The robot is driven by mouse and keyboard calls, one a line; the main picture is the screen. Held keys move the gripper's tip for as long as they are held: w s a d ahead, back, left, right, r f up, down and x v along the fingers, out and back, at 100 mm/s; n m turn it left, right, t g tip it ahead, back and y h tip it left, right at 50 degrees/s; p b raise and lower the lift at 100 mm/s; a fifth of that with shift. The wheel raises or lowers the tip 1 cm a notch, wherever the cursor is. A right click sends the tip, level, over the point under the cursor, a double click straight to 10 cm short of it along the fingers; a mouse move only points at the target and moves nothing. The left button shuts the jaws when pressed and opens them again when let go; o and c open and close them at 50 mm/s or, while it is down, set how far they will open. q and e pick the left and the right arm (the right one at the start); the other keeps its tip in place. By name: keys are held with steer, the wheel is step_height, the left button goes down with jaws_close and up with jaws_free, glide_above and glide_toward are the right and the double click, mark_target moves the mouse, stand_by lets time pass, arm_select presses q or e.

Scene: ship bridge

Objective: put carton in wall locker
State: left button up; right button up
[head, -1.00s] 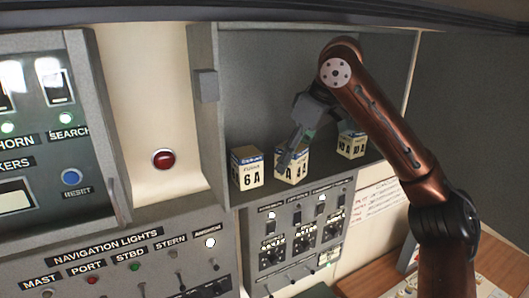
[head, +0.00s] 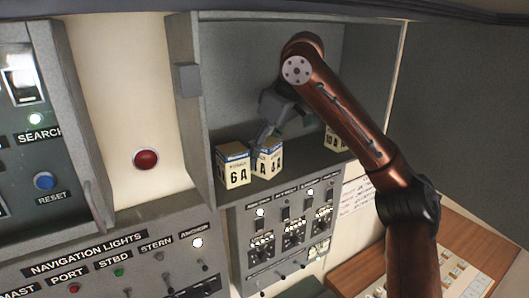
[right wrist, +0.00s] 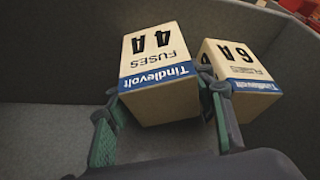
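The locker (head: 360,75) is an open grey compartment in the wall. A cream carton with a blue band marked 4A (head: 268,160) stands on its floor, turned at an angle, close beside a similar 6A carton (head: 233,169). My right gripper (head: 266,135) reaches in over the 4A carton. In the right wrist view, its open fingers (right wrist: 160,105) are on either side of the near end of the 4A carton (right wrist: 160,75), one tip lying between it and the 6A carton (right wrist: 240,78). Whether the tips touch it is unclear. My left gripper is out of view.
Another similar carton (head: 335,139) stands further right in the locker, partly behind my right arm. A switch panel (head: 290,230) sits below the locker. The locker's left wall and a small grey block (head: 187,80) stand left of the gripper.

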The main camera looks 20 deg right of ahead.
steer(key=shift+w, duration=0.2)
steer(key=shift+s+d, duration=0.1)
steer(key=shift+s, duration=0.1)
steer(key=shift+s+d+r, duration=0.1)
steer(key=shift+s+r, duration=0.05)
steer(key=shift+s, duration=0.15)
steer(key=shift+s+r, duration=0.2)
steer(key=shift+r, duration=0.25)
steer(key=shift+w+d+r, duration=0.1)
steer(key=shift+r, duration=0.2)
arm_select(q)
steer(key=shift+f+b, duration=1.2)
steer(key=shift+b, duration=0.05)
arm_select(e)
steer(key=s+d, duration=0.6)
steer(key=s, duration=0.4)
steer(key=shift+s+d, duration=0.2)
steer(key=shift+d, duration=0.05)
